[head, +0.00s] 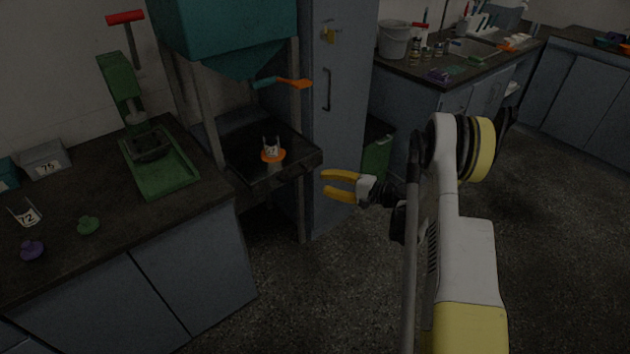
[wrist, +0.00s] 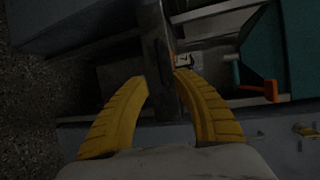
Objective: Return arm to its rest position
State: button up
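My gripper (head: 326,186) has two yellow fingers. In the head view it is in the air in front of the grey cabinet, to the right of the dark shelf under the teal hopper, and points left. In the wrist view my gripper (wrist: 160,78) has its fingers spread with a gap between the tips. Nothing is held between them. My arm stands at the right of the head view, over the open floor, with its forearm reaching back toward the cabinet.
A teal hopper (head: 228,35) with an orange-handled lever (head: 294,83) hangs over a dark shelf (head: 240,140) bearing a small orange-based item (head: 272,152). A green press (head: 155,160) stands on the left counter. The grey cabinet (head: 335,120) is close behind my gripper. The floor (head: 330,280) is clear.

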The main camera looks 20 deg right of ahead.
jog(key=shift+s+d, duration=0.15)
jog(key=shift+s, duration=0.05)
dwell(0.3)
jog(key=s+a+r+n+g+h, duration=0.2)
jog(key=s+a+r, duration=0.3)
jog(key=r, duration=0.4)
jog(key=s+a+r+n+g+h, duration=0.2)
jog(key=s+a+r+n, duration=0.1)
jog(key=a+r, duration=0.5)
jog(key=s+r+n+h, duration=0.2)
jog(key=s+n+h, duration=0.1)
jog(key=s, duration=0.9)
jog(key=s+r+n+h, duration=0.2)
jog(key=s+h, duration=0.1)
jog(key=s, duration=1)
jog(key=shift+d+r+n+g, duration=0.15)
jog(key=shift+r+n+g, duration=0.1)
jog(key=shift+n+g, duration=0.15)
